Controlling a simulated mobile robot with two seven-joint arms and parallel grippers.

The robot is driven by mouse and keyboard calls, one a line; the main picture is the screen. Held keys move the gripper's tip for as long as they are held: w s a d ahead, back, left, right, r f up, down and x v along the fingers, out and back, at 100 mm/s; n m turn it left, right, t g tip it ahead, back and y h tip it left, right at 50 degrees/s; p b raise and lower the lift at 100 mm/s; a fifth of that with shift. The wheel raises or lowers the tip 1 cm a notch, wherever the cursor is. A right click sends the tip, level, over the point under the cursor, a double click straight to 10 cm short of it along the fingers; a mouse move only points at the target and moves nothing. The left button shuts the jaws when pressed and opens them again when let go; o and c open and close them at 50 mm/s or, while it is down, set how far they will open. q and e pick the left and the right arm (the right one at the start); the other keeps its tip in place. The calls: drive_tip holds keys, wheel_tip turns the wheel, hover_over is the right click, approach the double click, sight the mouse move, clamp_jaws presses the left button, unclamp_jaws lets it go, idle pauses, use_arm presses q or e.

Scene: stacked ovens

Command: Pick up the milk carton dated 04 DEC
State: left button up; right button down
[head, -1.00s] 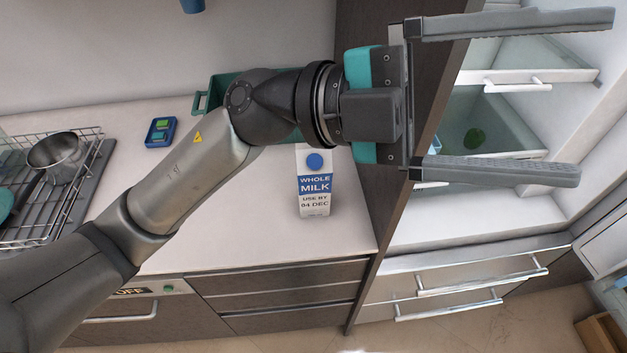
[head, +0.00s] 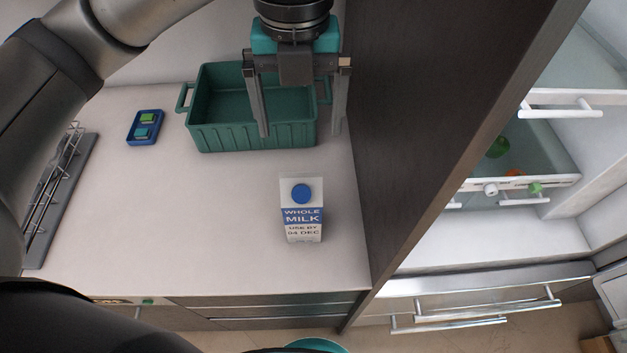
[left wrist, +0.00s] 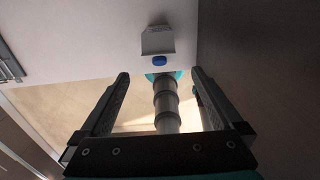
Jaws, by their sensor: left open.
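The milk carton (head: 303,212) stands upright on the white counter in the head view. It has a blue cap and a label reading WHOLE MILK, USE BY 04 DEC. My left gripper (head: 301,134) is open and empty, pointing down, behind the carton and in front of the green crate. In the left wrist view the carton (left wrist: 158,42) shows beyond and between the open fingers (left wrist: 161,84), apart from them. My right gripper is not in view.
The green crate (head: 215,138) stands at the back of the counter. A dark cabinet panel (head: 400,130) rises right of the carton.

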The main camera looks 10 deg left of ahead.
sight(301, 177)
use_arm(q)
drive_tip(key=f, duration=0.3)
drive_tip(key=shift+s+f, duration=0.25)
wheel_tip(301, 177, down, 6)
drive_tip(key=shift+r, duration=0.1)
drive_tip(key=shift+f, duration=0.5)
wheel_tip(301, 177, down, 4)
drive_tip(key=shift+a+r, duration=0.15)
drive_tip(key=shift+r, duration=0.1)
drive_tip(key=shift+w+f, duration=0.1)
drive_tip(key=shift+f, duration=0.6)
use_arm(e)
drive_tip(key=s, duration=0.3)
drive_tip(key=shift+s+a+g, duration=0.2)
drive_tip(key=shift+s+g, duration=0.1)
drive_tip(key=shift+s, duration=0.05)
use_arm(q)
drive_tip(key=shift+c, duration=0.4)
drive_tip(key=shift+c, duration=0.8)
drive_tip(key=shift+r, duration=0.15)
clamp_jaws()
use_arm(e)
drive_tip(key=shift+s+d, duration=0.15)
